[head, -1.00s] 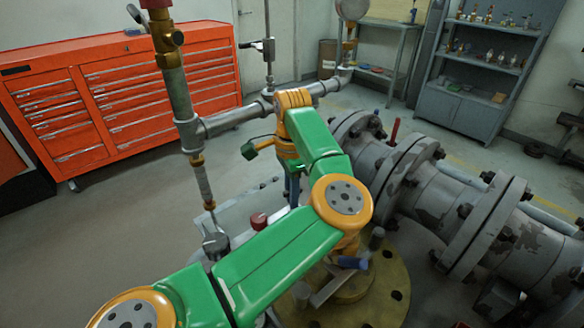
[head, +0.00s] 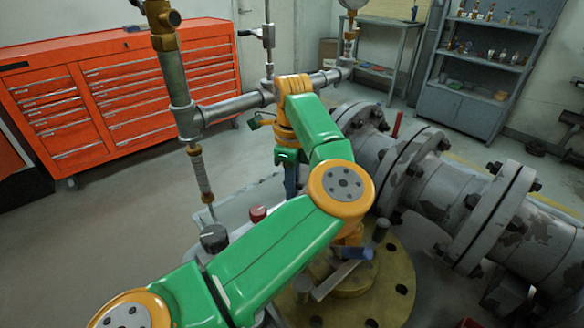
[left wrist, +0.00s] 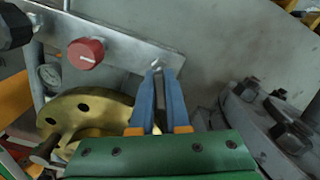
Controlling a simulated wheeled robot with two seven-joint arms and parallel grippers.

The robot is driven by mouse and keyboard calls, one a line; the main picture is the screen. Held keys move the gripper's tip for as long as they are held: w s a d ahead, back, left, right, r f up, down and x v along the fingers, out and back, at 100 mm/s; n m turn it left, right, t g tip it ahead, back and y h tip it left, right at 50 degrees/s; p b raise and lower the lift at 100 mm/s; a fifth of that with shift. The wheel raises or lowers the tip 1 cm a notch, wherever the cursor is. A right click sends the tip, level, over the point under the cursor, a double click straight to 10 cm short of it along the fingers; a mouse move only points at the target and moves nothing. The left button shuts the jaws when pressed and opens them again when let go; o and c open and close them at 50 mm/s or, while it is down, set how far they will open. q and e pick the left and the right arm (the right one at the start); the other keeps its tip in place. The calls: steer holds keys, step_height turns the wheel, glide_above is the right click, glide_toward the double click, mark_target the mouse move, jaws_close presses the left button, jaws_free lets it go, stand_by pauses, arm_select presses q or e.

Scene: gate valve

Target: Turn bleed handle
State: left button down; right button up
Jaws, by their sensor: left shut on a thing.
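My left gripper (left wrist: 157,72) points at a grey panel (left wrist: 120,38), its two blue fingers closed together at the tips on a small pale metal piece. I cannot tell for sure whether this piece is the bleed handle, as the fingertips cover most of it. In the head view the left gripper (head: 291,182) shows as blue fingers below the orange wrist, partly hidden by my green forearm. A red knob (left wrist: 86,53) sits on the panel left of the fingers and also shows in the head view (head: 257,213).
A black knob (head: 213,238) stands left of the red one. A large grey flanged pipe (head: 440,185) fills the right. An orange tool cabinet (head: 130,90) stands behind.

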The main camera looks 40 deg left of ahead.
arm_select(q)
steer(key=m, duration=0.4)
steer(key=shift+b, duration=0.4)
steer(key=shift+m, duration=1.6)
steer(key=c, duration=0.9)
jaws_free()
